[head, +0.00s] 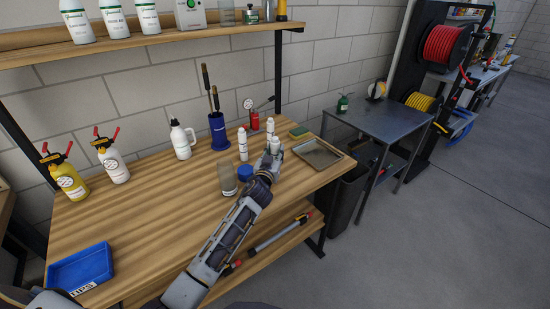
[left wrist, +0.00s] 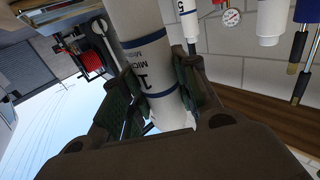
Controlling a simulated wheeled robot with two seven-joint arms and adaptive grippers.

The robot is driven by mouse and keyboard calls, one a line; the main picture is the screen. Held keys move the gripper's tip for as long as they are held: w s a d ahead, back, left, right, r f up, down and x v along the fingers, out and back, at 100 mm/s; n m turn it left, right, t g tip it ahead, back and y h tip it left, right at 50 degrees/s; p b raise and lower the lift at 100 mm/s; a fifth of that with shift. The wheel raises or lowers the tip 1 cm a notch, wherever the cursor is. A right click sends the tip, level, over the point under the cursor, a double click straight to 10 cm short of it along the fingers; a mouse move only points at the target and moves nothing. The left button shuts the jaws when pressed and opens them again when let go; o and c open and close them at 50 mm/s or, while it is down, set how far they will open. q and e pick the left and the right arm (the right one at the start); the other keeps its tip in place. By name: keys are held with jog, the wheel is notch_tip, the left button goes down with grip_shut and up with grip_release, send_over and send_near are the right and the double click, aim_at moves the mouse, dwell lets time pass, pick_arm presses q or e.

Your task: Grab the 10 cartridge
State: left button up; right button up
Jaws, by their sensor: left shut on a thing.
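My left gripper (head: 269,162) is shut on a white cartridge (left wrist: 140,45) with dark blue bands. Its printed label shows a "1" and part of "MICRON"; the rest of the number is hidden. In the head view the held cartridge (head: 275,145) shows just past the fingers, near the tray. Two more white cartridges stand close by: one on the left (head: 242,144) and one behind (head: 270,127). In the left wrist view, a cartridge marked "5" (left wrist: 186,18) is right beside the held one, and another white cartridge (left wrist: 271,20) is farther right. My right gripper is not in view.
A grey metal tray (head: 337,157) lies right of the gripper, with a green sponge (head: 299,132) behind it. A clear cup (head: 227,180) and a blue lid (head: 245,172) are beside my left wrist. A blue holder (head: 218,133) stands behind.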

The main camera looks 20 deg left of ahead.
aim_at(274, 140)
pick_arm(q)
notch_tip(274, 140, up, 5)
jog(key=shift+p, duration=0.35)
jog(key=shift+r, duration=0.6)
jog(key=shift+r, duration=0.1)
